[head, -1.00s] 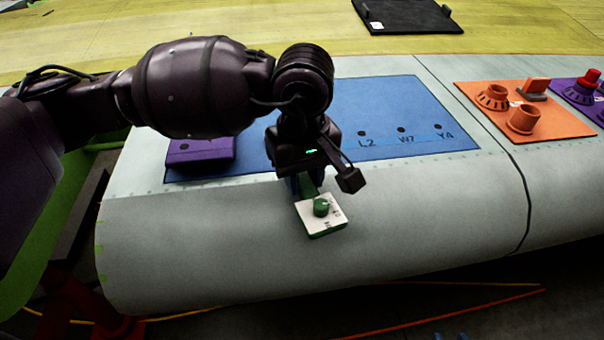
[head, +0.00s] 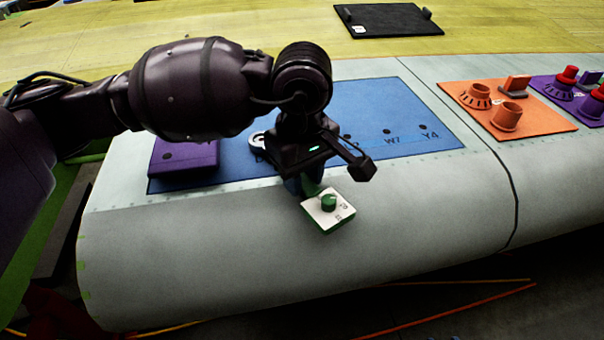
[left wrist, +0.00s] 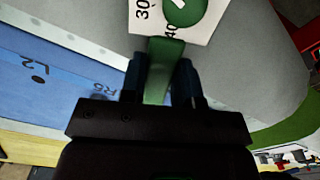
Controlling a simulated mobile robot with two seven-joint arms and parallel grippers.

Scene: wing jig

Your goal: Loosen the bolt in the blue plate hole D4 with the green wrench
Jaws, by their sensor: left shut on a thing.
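My left gripper (head: 310,186) is shut on the green wrench (head: 329,202), which has a white dial face with numbers and a green knob. The wrench also shows in the left wrist view (left wrist: 163,70), its green shank between the two fingers. The gripper holds it above the front of the grey wing, past the near edge of the blue plate (head: 375,110). Holes marked W7 and Y4 show on the plate. In the left wrist view, holes L2 and another partly hidden label show. My arm hides part of the plate, and I cannot make out D4 or its bolt. My right gripper is not in view.
A purple block (head: 185,158) lies on the plate's left end. A pale ring (head: 257,140) lies beside my gripper. An orange plate (head: 540,118) with fittings and a purple one (head: 568,98) are at right. A black tray (head: 390,20) lies at the back.

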